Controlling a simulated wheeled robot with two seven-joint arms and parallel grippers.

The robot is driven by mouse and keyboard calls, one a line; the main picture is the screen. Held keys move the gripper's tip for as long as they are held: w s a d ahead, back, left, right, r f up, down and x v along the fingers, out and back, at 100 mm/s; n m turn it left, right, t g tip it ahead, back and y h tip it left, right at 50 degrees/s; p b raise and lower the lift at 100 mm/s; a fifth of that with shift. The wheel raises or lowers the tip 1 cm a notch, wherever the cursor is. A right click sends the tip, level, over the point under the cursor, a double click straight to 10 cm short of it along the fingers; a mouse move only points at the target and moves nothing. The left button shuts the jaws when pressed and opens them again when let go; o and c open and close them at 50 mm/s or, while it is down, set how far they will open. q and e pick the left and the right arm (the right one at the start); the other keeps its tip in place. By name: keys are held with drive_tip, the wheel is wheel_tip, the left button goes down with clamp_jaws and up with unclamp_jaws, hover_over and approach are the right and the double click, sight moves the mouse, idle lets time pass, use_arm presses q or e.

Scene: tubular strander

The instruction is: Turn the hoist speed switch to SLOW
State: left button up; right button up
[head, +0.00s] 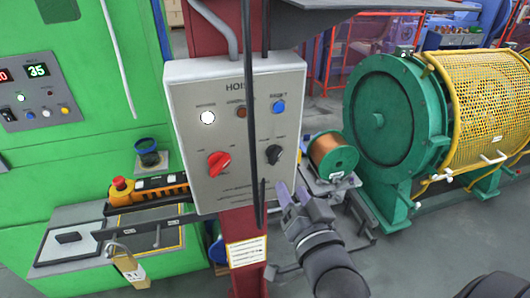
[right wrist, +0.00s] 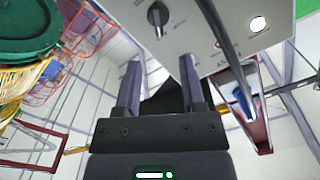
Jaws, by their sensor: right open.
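The grey hoist panel (head: 235,120) is mounted on a dark red post. It carries a black rotary knob (head: 273,154) at lower right and a red rotary switch (head: 218,163) at lower left. The small labels around both are too blurred to read. My right gripper (head: 294,192) is open and empty, below and slightly right of the black knob and apart from it. In the right wrist view the black knob (right wrist: 157,16) shows beyond the gap between the open fingers (right wrist: 158,68). My left gripper is not in view.
A dark cable (head: 250,110) hangs in front of the panel between the two switches. A white lamp (head: 208,117) and a blue button (head: 278,106) sit above. A copper spool (head: 332,157) and a green drum machine (head: 385,115) stand to the right.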

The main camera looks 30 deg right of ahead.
sight(277, 159)
drive_tip(key=p+x, duration=0.1)
drive_tip(key=x, duration=0.8)
drive_tip(key=shift+w+f, duration=0.1)
drive_tip(key=shift+f, duration=0.05)
clamp_jaws()
